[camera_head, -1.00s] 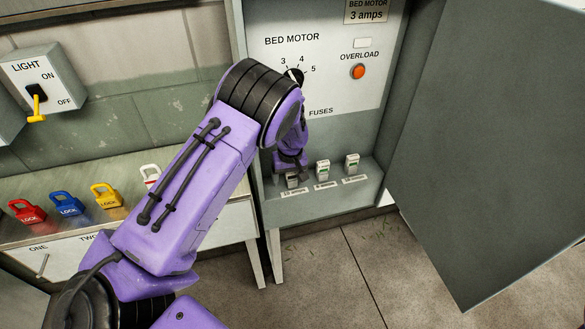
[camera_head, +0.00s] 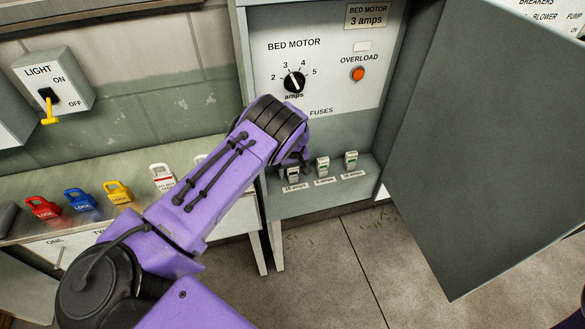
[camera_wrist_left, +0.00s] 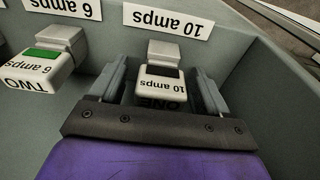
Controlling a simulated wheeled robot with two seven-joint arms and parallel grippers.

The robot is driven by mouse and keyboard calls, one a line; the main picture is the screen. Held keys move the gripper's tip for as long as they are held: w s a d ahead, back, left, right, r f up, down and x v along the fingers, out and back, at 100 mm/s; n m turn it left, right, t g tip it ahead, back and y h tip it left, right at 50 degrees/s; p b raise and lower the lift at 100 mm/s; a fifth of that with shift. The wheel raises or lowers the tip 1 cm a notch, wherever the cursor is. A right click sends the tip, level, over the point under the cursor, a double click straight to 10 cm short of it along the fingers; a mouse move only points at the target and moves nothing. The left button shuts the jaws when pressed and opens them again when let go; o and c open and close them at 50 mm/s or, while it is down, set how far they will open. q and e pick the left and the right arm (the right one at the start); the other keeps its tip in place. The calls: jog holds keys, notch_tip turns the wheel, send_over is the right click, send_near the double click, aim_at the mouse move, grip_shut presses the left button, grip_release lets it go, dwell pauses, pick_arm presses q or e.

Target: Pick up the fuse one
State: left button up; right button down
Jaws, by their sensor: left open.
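Fuse one (camera_wrist_left: 160,88) is a pale block marked ONE and 10 amps, with a black patch, upside down in the left wrist view. It stands at the 10 amps label. My left gripper (camera_wrist_left: 161,80) is open, with one finger on each side of the fuse and what looks like a small gap to each. In the head view, fuse one (camera_head: 293,176) is at the left of the fuse row, partly hidden by my left gripper (camera_head: 293,162). My right gripper is not in view.
Fuse two (camera_wrist_left: 55,48), marked 6 amps with a green patch, stands close beside in the left wrist view. A third fuse (camera_head: 351,160) is at the right of the row. The open cabinet door (camera_head: 460,150) stands at the right. Padlocks lie on the left shelf.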

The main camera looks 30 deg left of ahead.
pick_arm(q)
jog(key=c, duration=1)
jog(key=shift+r, duration=0.1)
notch_tip(320, 180, up, 3)
jog(key=shift+f+b, duration=0.15)
jog(key=shift+b, duration=0.35)
jog(key=d+r+b, duration=0.1)
jog(key=r, duration=0.1)
jog(key=s+d+r, duration=0.1)
jog(key=d+r, duration=0.1)
jog(key=d+r+b, duration=0.1)
jog(key=d+r, duration=0.1)
jog(key=shift+s+b, duration=0.25)
jog(key=shift+b, duration=0.05)
jog(key=shift+c, duration=0.2)
jog(key=s+d+r, duration=0.1)
jog(key=d, duration=0.1)
jog(key=d+r+b, duration=0.1)
jog(key=d, duration=0.2)
jog(key=s+d+r+b, duration=0.1)
jog(key=d, duration=0.1)
jog(key=shift+s+d+r, duration=0.3)
jog(key=shift+r, duration=0.05)
jog(key=shift+s+d+r, duration=0.15)
jog(key=shift+d+r, duration=0.1)
jog(key=shift+d, duration=0.15)
